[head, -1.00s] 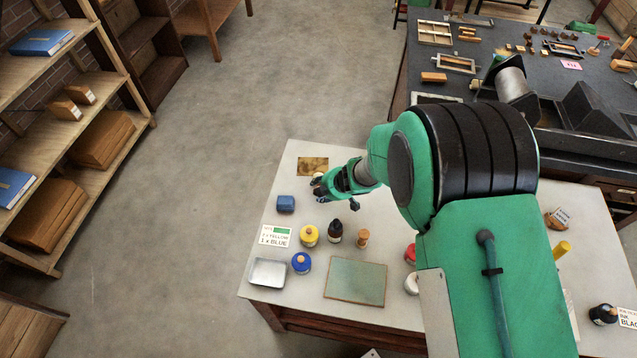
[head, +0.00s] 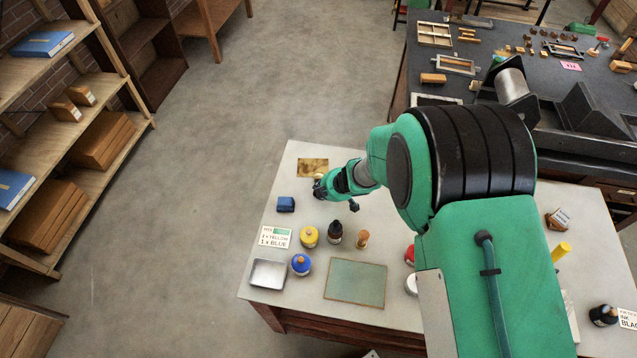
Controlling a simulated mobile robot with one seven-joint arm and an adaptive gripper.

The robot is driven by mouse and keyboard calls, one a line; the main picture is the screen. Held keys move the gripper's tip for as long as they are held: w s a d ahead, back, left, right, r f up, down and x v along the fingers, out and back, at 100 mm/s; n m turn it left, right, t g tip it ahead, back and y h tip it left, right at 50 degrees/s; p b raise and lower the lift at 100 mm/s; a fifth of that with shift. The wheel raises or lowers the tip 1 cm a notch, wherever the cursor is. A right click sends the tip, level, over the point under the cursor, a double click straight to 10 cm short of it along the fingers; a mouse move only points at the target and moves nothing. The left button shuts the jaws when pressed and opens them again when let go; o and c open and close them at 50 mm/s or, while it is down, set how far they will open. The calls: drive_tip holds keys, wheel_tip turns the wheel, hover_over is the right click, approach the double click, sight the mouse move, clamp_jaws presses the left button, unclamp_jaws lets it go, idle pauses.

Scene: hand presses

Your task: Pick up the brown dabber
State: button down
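A small brown wooden piece (head: 362,238), which looks like the brown dabber, stands on the pale table (head: 410,215) right of a dark bottle. My gripper (head: 335,197) is above the table's back left part, up and left of that piece and apart from it. Its two fingers look spread, with nothing seen between them. A small tan-topped object (head: 319,177) shows at the gripper's left edge; the gripper partly hides it, so I cannot tell what it is.
A yellow-lidded jar (head: 309,236), a dark bottle (head: 335,232) and a blue jar (head: 301,264) stand close by. My arm covers the table's middle.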

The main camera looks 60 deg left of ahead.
wheel_tip(320, 180, up, 10)
drive_tip(key=p, duration=0.4)
idle(0.4)
idle(0.7)
drive_tip(key=shift+s+d+f+m+g+y+b, duration=0.2)
drive_tip(key=shift+d+m+y+b, duration=0.8)
drive_tip(key=shift+m, duration=3.45)
drive_tip(key=shift+s+d+f+m+g+y+b, duration=0.35)
drive_tip(key=shift+m+y+b, duration=1.25)
drive_tip(key=shift+m, duration=2.9)
drive_tip(key=shift+s+d+r+m+g+y+b, duration=0.15)
drive_tip(key=shift+d+m+y+b, duration=1.1)
drive_tip(key=shift+m, duration=3.2)
drive_tip(key=shift+w+a+f+h+b, duration=0.15)
drive_tip(key=shift+a+h+b, duration=0.15)
drive_tip(key=shift+a, duration=0.25)
